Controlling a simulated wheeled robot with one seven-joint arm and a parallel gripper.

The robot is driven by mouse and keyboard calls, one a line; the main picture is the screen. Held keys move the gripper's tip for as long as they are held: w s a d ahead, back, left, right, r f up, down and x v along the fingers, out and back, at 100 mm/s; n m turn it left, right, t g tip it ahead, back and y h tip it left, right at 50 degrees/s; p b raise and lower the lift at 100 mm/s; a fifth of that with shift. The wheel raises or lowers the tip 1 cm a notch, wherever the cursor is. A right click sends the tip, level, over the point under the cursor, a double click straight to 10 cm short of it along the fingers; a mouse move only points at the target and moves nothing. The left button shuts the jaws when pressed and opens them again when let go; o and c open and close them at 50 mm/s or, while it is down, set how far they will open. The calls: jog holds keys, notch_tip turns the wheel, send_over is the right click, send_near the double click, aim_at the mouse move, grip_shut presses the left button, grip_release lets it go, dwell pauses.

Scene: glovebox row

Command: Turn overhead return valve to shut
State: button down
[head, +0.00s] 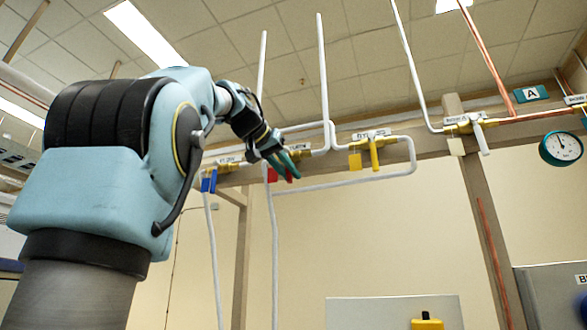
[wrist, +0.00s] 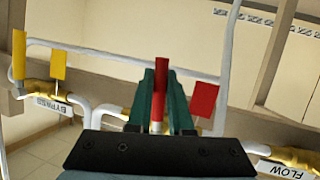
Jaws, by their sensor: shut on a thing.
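A valve with a red lever handle (wrist: 158,108) sits on the overhead pipe row, between the blue and yellow valves. My gripper (wrist: 161,78) is shut on this red handle, with its green fingers on either side of it. A red tag (wrist: 204,99) hangs beside the fingers without being held. In the head view my gripper (head: 284,163) is up at the pipe rail, with the red tag (head: 272,174) next to it. The gripper mostly hides the valve body and its handle angle is hard to tell. Its label (head: 300,147) is too small to read.
Close by are a blue-handled valve (head: 209,181) on the left and a yellow-handled valve (head: 375,153) on the right. White pipes (head: 345,184) run around them. Further right are a white-handled valve (head: 480,138) and a gauge (head: 561,148). A wooden post (head: 480,200) stands below.

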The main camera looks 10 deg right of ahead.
jog(key=shift+w+a+m+y, duration=0.2)
jog(key=shift+a+m+y, duration=0.2)
jog(key=shift+m, duration=0.1)
dwell(0.3)
jog(key=c, duration=0.8)
grip_release()
jog(key=shift+c, duration=0.2)
jog(key=v, duration=1)
jog(key=shift+s+a, duration=0.15)
jog(key=shift+s, duration=0.25)
